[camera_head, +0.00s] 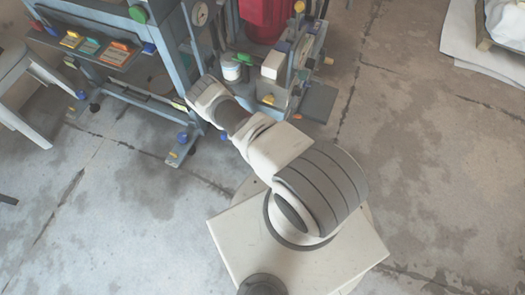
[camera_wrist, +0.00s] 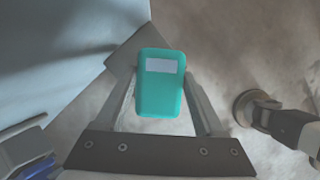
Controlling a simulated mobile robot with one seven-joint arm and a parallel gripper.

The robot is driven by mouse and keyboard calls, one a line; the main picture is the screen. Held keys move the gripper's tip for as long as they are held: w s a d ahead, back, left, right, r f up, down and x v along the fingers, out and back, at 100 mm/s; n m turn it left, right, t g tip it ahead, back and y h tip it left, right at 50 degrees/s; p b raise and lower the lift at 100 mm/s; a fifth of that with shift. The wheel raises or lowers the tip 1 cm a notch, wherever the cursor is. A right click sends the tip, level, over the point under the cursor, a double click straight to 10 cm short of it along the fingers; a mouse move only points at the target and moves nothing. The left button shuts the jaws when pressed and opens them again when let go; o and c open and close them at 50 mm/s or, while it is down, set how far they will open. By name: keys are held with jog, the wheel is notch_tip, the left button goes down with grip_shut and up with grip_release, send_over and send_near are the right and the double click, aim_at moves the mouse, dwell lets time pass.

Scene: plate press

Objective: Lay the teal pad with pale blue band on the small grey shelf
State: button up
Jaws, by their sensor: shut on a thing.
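The teal pad with a pale blue band (camera_wrist: 160,95) is held between the two fingers of my gripper (camera_wrist: 163,105) in the wrist view. The band lies across its upper part. A flat grey plate (camera_wrist: 124,57), perhaps the small grey shelf, shows behind and to the upper left of the pad; I cannot tell whether they touch. In the head view my arm reaches to the blue-grey press frame, and its wrist hides my gripper and the held pad. A dark grey plate (camera_head: 318,103) sits low at the right of the machine there.
A rack shelf (camera_head: 117,58) on the frame holds orange and teal pads. A red drum (camera_head: 265,18), a white tub (camera_head: 231,70) and a gauge (camera_head: 200,14) are near my wrist. A grey stool (camera_head: 22,85) stands left. Open concrete floor lies to the right.

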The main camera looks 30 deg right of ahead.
jog(key=shift+f, duration=0.15)
jog(key=o, duration=1.2)
jog(key=p+v, duration=0.5)
jog(key=v, duration=0.7)
